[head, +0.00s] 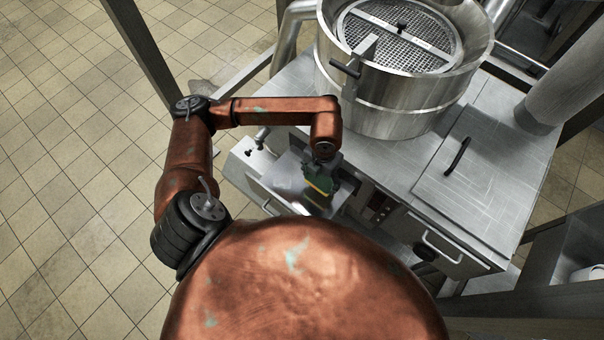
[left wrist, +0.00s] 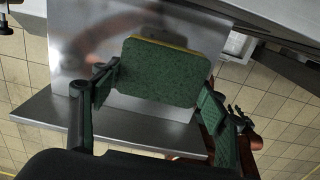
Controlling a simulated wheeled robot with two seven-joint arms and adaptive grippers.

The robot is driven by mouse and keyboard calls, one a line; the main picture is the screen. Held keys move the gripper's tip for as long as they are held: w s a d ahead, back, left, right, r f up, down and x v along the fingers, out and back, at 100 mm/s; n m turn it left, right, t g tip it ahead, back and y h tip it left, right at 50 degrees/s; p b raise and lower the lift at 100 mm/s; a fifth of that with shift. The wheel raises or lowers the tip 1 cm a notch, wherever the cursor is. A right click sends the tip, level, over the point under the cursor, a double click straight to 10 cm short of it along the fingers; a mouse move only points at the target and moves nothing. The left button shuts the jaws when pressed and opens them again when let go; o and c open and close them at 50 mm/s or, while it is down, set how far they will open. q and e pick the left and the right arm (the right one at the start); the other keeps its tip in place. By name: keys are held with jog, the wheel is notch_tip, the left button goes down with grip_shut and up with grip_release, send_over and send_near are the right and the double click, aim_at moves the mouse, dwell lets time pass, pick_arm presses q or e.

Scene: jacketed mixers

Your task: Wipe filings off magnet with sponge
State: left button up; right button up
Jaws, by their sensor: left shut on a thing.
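The sponge (left wrist: 163,72) is a green pad with a thin yellow layer along its far edge in the left wrist view. My left gripper (left wrist: 157,92) is shut on it, one finger at each side. In the head view, my left gripper (head: 323,170) points down at the front of the steel machine, with the green and yellow sponge (head: 318,187) at its tips. I cannot make out the magnet or any filings.
A round steel mixer vessel (head: 395,100) with a mesh top stands on the steel bench behind my left gripper. A lid with a black handle (head: 480,165) lies to the right. A steel post (head: 140,45) rises at the upper left. Tiled floor (head: 70,150) is clear at the left.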

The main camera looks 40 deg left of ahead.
pick_arm(q)
jog(key=shift+r+p, duration=0.6)
jog(key=shift+r, duration=0.75)
